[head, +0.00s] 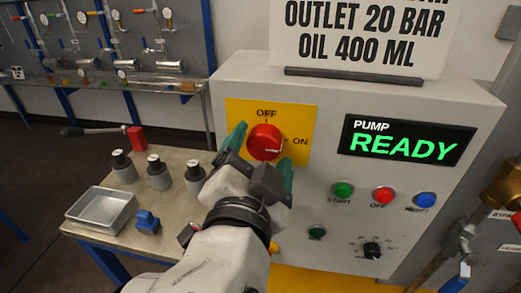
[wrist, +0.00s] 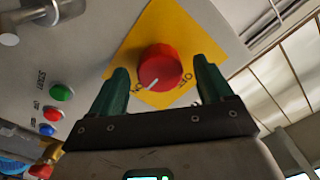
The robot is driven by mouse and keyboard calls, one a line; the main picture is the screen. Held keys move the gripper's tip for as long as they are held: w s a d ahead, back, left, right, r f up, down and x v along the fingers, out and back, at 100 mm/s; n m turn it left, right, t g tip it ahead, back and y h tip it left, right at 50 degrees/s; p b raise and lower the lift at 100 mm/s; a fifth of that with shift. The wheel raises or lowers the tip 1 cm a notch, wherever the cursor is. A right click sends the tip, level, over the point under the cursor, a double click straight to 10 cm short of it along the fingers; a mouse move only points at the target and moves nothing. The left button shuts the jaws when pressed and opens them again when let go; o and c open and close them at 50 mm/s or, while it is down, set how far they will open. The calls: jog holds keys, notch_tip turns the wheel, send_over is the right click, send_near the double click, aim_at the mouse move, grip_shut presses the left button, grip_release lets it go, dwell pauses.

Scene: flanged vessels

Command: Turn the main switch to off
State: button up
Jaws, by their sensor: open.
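The main switch is a round red knob (head: 264,139) on a yellow plate (head: 303,116) marked OFF at the top and ON at the right. Its white pointer line is toward ON. My gripper (head: 263,146) has its two green fingers open, one on each side of the knob. In the wrist view the knob (wrist: 160,66) sits between the fingertips, with a visible gap on each side.
The grey panel carries a display (head: 408,142) reading PUMP READY, and green (head: 342,189), red (head: 384,195) and blue (head: 424,201) buttons below it. A bench (head: 80,231) at left holds a metal tray (head: 101,211) and several dark-capped cylinders. Pipes and a valve stand at right.

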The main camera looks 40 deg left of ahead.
jog(key=c, duration=1)
jog(key=shift+c, duration=0.2)
jog(key=n+p, duration=0.1)
jog(key=n, duration=0.3)
jog(key=shift+w, duration=0.1)
jog(key=n+p, duration=0.2)
jog(key=n, duration=0.2)
jog(key=shift+n, duration=0.3)
jog(key=n+p, duration=0.3)
jog(key=n, duration=0.2)
jog(key=shift+n+p, duration=1)
jog(key=shift+n, duration=1.1)
